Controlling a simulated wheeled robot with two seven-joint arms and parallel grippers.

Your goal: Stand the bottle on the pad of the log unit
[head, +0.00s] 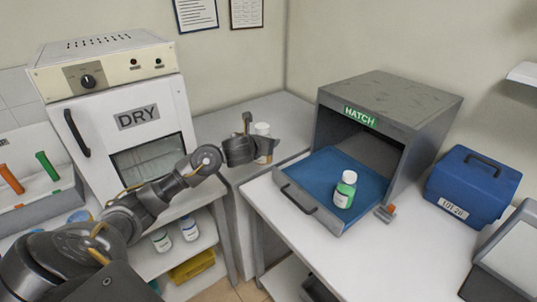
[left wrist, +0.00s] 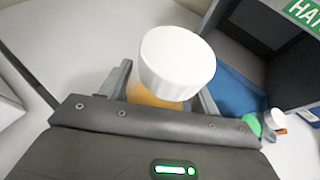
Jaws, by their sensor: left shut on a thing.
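The bottle has a white cap (head: 262,129) and an orange body (left wrist: 150,97). My left gripper (head: 256,147) is shut on it, with one finger on each side of the body, seen in the left wrist view. In the head view the gripper covers much of the bottle, near the back counter left of the hatch; I cannot tell whether its base touches the counter. A unit marked as the log unit, and its pad, cannot be made out. My right gripper is not in view.
A grey hatch box (head: 437,100) has a blue tray (head: 315,182) out in front, bearing a green bottle (head: 345,190) with a white cap. A blue case (head: 467,185) stands at right. A DRY oven (head: 122,125) is at left.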

